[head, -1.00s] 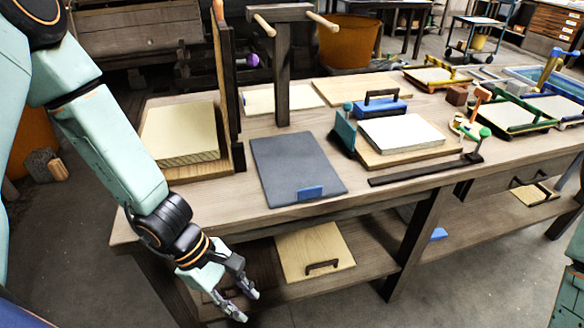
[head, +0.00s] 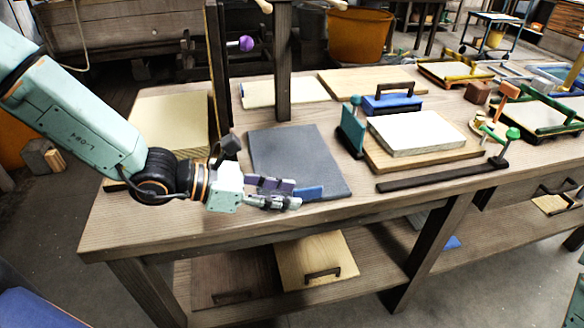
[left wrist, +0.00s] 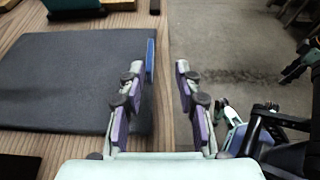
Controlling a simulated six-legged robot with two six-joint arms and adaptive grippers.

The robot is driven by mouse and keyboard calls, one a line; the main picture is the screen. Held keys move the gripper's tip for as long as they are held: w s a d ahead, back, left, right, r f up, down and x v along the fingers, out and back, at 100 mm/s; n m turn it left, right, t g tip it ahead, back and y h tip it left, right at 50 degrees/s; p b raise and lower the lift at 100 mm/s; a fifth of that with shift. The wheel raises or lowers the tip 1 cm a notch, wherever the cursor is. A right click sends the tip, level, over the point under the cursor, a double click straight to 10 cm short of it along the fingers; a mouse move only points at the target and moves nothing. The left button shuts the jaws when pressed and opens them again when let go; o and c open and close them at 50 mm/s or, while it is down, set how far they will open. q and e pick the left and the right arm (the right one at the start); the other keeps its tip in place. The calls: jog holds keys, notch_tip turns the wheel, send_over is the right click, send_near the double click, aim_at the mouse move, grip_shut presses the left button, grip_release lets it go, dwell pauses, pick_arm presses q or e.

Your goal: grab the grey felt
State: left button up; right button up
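The grey felt (head: 290,155) is a flat dark grey sheet lying on the wooden table, with a blue tab (head: 309,193) at its front edge. My left gripper (head: 290,194) is at the table's front edge, by the felt's front left corner and close to the blue tab. In the left wrist view the gripper (left wrist: 166,65) is open, with nothing between its fingers. There the felt (left wrist: 65,85) lies left of the fingers, and the blue tab (left wrist: 150,60) shows beside the left fingertip. I cannot tell whether the finger touches the tab. My right gripper is not seen.
A dark wooden post (head: 283,70) stands behind the felt. A pale block (head: 170,125) is at the left. A lower shelf (head: 375,245) runs beneath the table.

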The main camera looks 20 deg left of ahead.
aim_at(308, 208)
pick_arm(q)
jog(key=shift+s+d+r, duration=0.25)
jog(key=shift+s+d, duration=0.1)
jog(key=shift+d, duration=0.35)
jog(key=shift+w+d+f+b, duration=0.1)
jog(key=shift+w+f+b, duration=0.1)
jog(key=shift+b, duration=0.2)
jog(key=shift+w+d+f+b, duration=0.15)
jog(key=shift+w+f+b, duration=0.3)
jog(key=shift+w+f, duration=0.35)
jog(key=shift+w+d+b, duration=0.35)
jog(key=shift+w+d, duration=0.05)
jog(key=shift+d, duration=0.7)
jog(key=shift+w+d, duration=0.15)
jog(key=shift+w+f, duration=0.2)
jog(key=shift+w, duration=0.1)
jog(key=shift+s+r, duration=0.2)
jog(key=shift+c, duration=0.7)
jog(key=shift+w+f, duration=0.15)
jog(key=c, duration=0.5)
grip_shut()
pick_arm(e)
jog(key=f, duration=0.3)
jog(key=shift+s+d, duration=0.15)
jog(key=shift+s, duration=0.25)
